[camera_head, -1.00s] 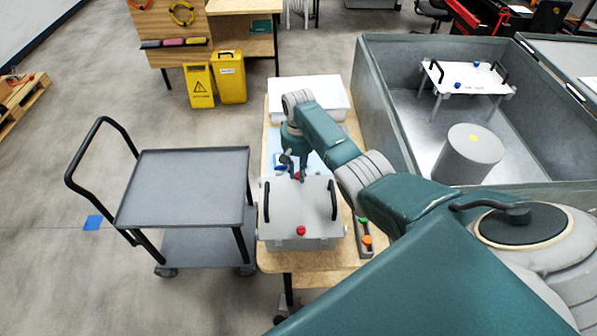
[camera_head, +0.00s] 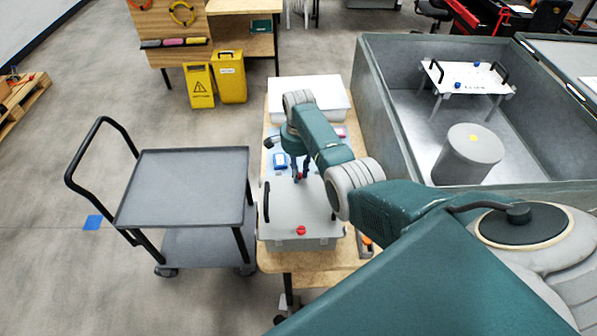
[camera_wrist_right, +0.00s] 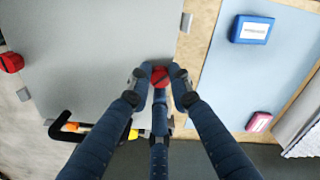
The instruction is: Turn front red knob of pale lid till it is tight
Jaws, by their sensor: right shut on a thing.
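The pale lid (camera_head: 285,213) sits on a box on the wooden bench. One red knob (camera_head: 301,230) is at its near edge, clear of any gripper. It also shows at the left edge of the right wrist view (camera_wrist_right: 11,62). A second red knob (camera_wrist_right: 160,76) is at the lid's far edge, between the fingertips of my right gripper (camera_wrist_right: 153,80), which is shut on it from above. In the head view my right gripper (camera_head: 300,172) largely hides this knob. The left gripper is not in view.
A black handle (camera_head: 266,202) stands on the lid's left side; my arm covers the right side. Beyond the lid, a blue mat (camera_wrist_right: 222,80) carries a blue box (camera_wrist_right: 251,29) and a pink box (camera_wrist_right: 259,121). A grey cart (camera_head: 182,185) stands left of the bench (camera_head: 275,263).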

